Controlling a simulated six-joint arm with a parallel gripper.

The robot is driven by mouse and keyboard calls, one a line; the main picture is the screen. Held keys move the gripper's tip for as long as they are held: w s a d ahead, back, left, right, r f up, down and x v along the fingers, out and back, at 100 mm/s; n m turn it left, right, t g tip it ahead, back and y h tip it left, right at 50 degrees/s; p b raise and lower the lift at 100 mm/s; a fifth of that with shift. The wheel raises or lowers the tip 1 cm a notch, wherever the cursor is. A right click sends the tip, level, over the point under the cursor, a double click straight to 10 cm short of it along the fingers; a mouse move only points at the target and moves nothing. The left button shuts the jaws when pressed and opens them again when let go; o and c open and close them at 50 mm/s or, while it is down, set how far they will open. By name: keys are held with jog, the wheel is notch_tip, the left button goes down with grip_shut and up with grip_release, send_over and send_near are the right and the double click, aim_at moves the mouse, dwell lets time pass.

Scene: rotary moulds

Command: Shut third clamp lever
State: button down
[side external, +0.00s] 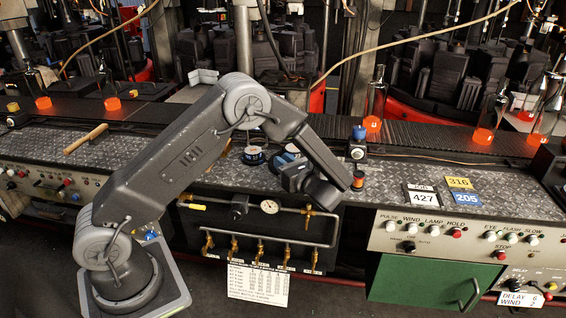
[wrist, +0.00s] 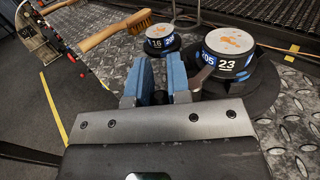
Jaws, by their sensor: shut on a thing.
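My gripper (wrist: 160,82) has two blue pads, close together with a narrow gap between them. It is shut on a clamp lever, mostly hidden by the pads. A grey metal part (wrist: 204,72) shows just right of the right pad, beside a numbered round block (wrist: 228,62) marked 205 and 23 on a dark round base (wrist: 262,92). A smaller round block (wrist: 162,40) marked 16 stands beyond the pads. In the side external view my gripper (side external: 284,166) is low over the bench, near a blue-banded round block (side external: 253,156). Its fingertips are largely hidden there, and I cannot tell which lever is the third.
A wooden-handled brush (side external: 86,139) lies on the patterned metal bench (side external: 205,147), left of my arm. A pipe with a gauge (side external: 269,207) and several brass taps (side external: 261,246) runs along the bench front. Number plates (side external: 422,194) lie to the right. Hot orange glassware (side external: 373,124) stands behind.

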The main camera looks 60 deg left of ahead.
jog(key=c, duration=1.1)
grip_release()
jog(key=shift+d, duration=0.15)
jog(key=d, duration=1.3)
jog(key=shift+w+d, duration=0.15)
jog(key=shift+d, duration=0.15)
jog(key=s+a+r+n+h, duration=0.3)
jog(key=s+r+n+h, duration=0.85)
jog(key=s, duration=0.45)
jog(key=s+d+r+n+t+h, duration=0.1)
jog(key=s+n+t+h, duration=0.1)
jog(key=s+d+r+n+t+h, duration=0.1)
jog(key=s+d+n+h, duration=0.1)
jog(key=s, duration=0.1)
jog(key=s+d+r+n+t+h, duration=0.1)
jog(key=s+n+t+h, duration=0.1)
jog(key=shift+s+d+r+n+t+h, duration=0.15)
jog(key=shift+s+r+n+t+h, duration=0.15)
jog(key=shift+s, duration=0.1)
